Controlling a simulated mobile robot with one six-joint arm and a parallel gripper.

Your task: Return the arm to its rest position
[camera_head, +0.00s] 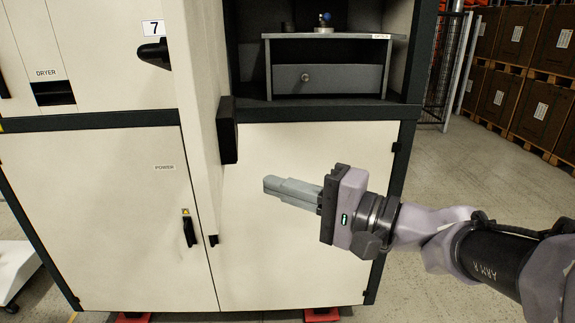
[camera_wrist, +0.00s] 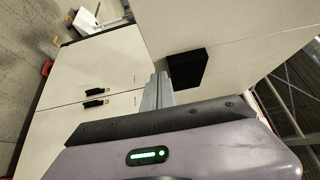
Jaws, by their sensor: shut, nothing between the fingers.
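My gripper (camera_head: 268,186) is shut and empty. It is in front of the cream lower cabinet door, with its fingers pointing left in the head view. My arm reaches in from the right edge of that view. In the wrist view the closed fingers (camera_wrist: 156,90) show beyond the gripper body, just left of a black block. I cannot tell the exact gap between the fingertips and the cabinet.
The cream cabinet (camera_head: 310,240) fills the left and middle. A black block (camera_head: 227,130) stands out at the edge of an upright panel. A shelf unit with a drawer (camera_head: 330,79) sits in the open bay. Boxes on pallets (camera_head: 510,90) stand at back right. Floor at right is clear.

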